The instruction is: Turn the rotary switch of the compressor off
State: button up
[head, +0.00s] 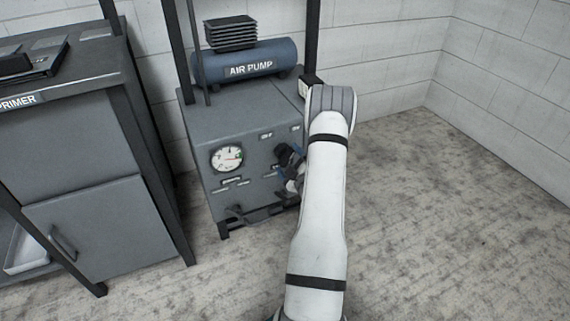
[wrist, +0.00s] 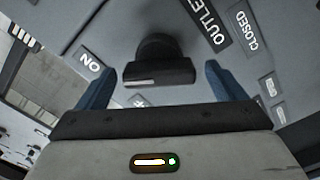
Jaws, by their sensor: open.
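The compressor (head: 197,125) is a grey cabinet with a blue air pump tank (head: 245,62) on top. In the wrist view its rotary switch (wrist: 158,70) is a black knob with a bar handle. A pale mark lies on the handle's left half, on the side of the ON label (wrist: 90,62). Another label (wrist: 138,102), mostly hidden, shows below the knob. My gripper (wrist: 160,72) is open, its blue fingers on either side of the handle with gaps. In the head view my gripper (head: 290,160) is at the cabinet front; the switch cannot be made out there.
A round gauge (head: 227,157) is left of my gripper on the panel. OUTLET (wrist: 205,22) and CLOSED (wrist: 245,28) labels lie right of the knob in the wrist view. A grey primer cabinet (head: 80,200) stands at left. The floor at right is clear.

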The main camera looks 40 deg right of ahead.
jog(key=shift+w+d, duration=0.15)
jog(key=shift+w, duration=0.4)
jog(key=shift+c, duration=0.2)
